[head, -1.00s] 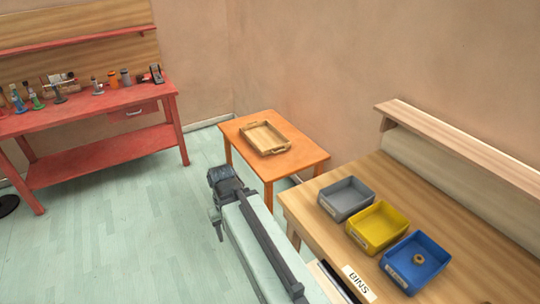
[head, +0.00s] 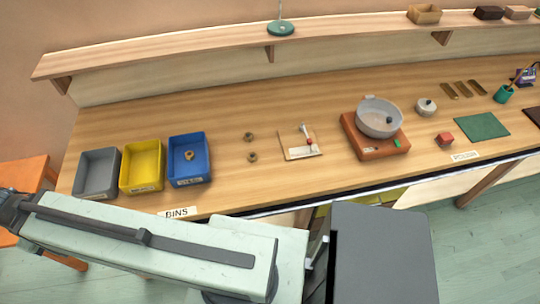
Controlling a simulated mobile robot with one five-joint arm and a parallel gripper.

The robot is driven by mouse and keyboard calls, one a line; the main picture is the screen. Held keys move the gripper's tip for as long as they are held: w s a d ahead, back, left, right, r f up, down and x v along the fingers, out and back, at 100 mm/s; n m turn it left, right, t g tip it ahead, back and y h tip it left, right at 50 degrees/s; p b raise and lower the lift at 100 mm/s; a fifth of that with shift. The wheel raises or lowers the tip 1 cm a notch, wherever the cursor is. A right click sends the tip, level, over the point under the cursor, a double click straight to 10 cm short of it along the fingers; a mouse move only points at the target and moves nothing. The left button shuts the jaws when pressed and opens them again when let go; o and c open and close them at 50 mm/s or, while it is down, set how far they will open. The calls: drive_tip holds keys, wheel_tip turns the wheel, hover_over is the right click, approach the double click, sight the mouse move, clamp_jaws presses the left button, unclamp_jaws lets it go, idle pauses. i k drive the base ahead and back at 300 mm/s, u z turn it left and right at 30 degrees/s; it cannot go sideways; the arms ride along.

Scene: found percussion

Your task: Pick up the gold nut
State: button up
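Several small nut-like pieces show. One brassy nut (head: 189,155) lies inside the blue bin (head: 204,172). Two more brownish-gold nuts lie on the bench to the right of that bin, a farther nut (head: 249,136) and a nearer nut (head: 252,157). They are too small to tell their colours apart surely. My arm stretches left across the lower left of the view, and the dark end that carries my gripper (head: 9,207) is at the left edge, well away from the nuts. Its fingers cannot be made out.
A yellow bin (head: 160,178) and a grey bin (head: 84,184) stand left of the blue one. A raised shelf (head: 200,57) runs behind. Bare bench surrounds the two loose nuts.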

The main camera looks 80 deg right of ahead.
sight(252, 157)
drive_tip(key=z, duration=1.9)
drive_tip(key=k, duration=1)
drive_tip(key=z, duration=0.35)
drive_tip(key=i, duration=1)
